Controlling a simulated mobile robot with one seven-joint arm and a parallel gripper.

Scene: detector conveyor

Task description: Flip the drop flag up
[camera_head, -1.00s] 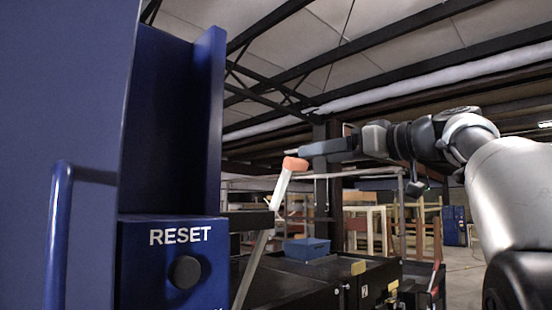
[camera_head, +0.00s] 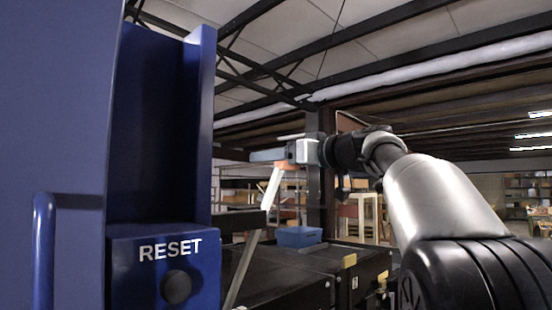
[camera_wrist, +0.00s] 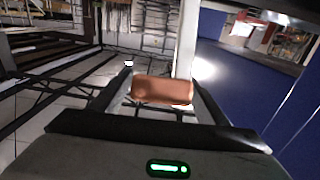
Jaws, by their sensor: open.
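The drop flag is a pale lever (camera_head: 272,188) with an orange end (camera_head: 287,165), standing beyond the blue RESET housing in the head view. It leans up to the right. My gripper (camera_head: 266,155) is at its top, pointing left, and partly hides the orange end. In the wrist view the orange end (camera_wrist: 162,91) lies across the space between the two fingers of my open gripper (camera_wrist: 160,78), and the pale lever (camera_wrist: 187,40) runs away from it. I cannot tell whether the fingers touch it.
A blue housing (camera_head: 150,250) with a black RESET knob (camera_head: 176,287) and a blue handle (camera_head: 45,250) fills the left of the head view. A blue bin (camera_head: 299,237) stands on the black conveyor (camera_head: 285,278) behind the flag. The space above the flag looks clear.

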